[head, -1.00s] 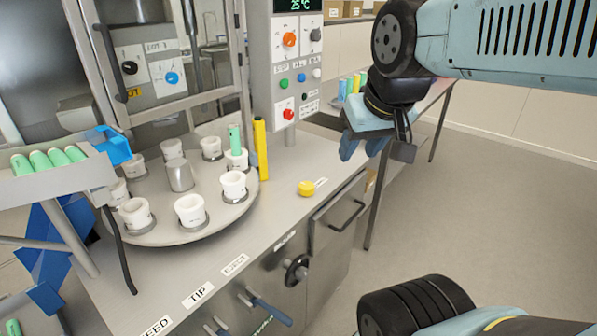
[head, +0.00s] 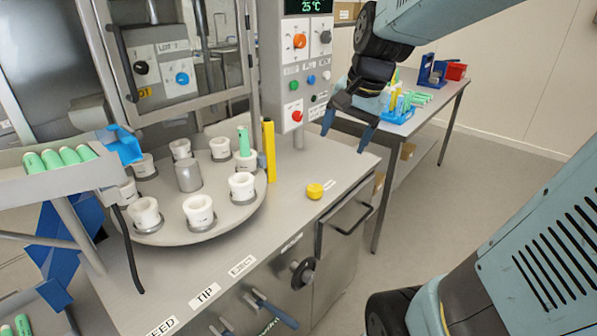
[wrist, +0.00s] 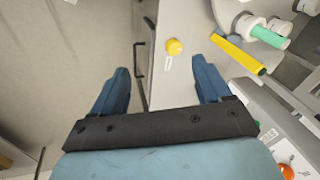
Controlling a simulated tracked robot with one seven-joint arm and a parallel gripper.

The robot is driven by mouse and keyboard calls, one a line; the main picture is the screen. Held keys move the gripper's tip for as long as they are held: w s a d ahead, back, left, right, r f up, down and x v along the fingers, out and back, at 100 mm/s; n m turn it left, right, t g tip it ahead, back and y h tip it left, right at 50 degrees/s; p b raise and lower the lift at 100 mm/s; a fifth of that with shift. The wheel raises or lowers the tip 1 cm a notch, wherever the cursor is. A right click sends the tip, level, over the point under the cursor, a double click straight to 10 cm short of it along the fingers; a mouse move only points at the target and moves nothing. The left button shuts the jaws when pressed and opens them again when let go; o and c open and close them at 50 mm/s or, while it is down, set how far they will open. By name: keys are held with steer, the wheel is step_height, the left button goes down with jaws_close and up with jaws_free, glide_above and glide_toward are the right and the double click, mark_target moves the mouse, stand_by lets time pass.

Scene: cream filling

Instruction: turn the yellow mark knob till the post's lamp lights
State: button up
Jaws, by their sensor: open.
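The yellow knob (head: 315,190) is a short round cap on the bench top near its right edge, beside a small label. It also shows in the wrist view (wrist: 174,46), beyond and between my fingers. A slim yellow post (head: 269,150) stands upright by the turntable rim; in the wrist view it lies at upper right (wrist: 238,53). I cannot make out a lit lamp on it. My gripper (head: 347,128) is open and empty, above and to the right of the knob and apart from it. Its two blue fingers frame the wrist view (wrist: 160,85).
The turntable (head: 225,212) with white cups is left of the post. The control column (head: 297,80) rises behind the knob. A bar handle (head: 347,222) and a black handwheel (head: 302,272) project from the bench front. Bench around the knob is clear.

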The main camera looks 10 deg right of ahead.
steer(key=w+d+f+m+g+y, duration=0.1)
steer(key=w+d+f+m, duration=0.1)
steer(key=w+f+m, duration=0.5)
steer(key=m+g+y, duration=0.2)
steer(key=m, duration=0.3)
glide_toward(316, 187)
steer(key=shift+t, duration=0.3)
steer(key=x, duration=0.9)
steer(key=shift+s+a+f, duration=0.1)
steer(key=shift+s+f, duration=0.05)
steer(key=shift+s, duration=0.05)
steer(key=shift+c, duration=0.2)
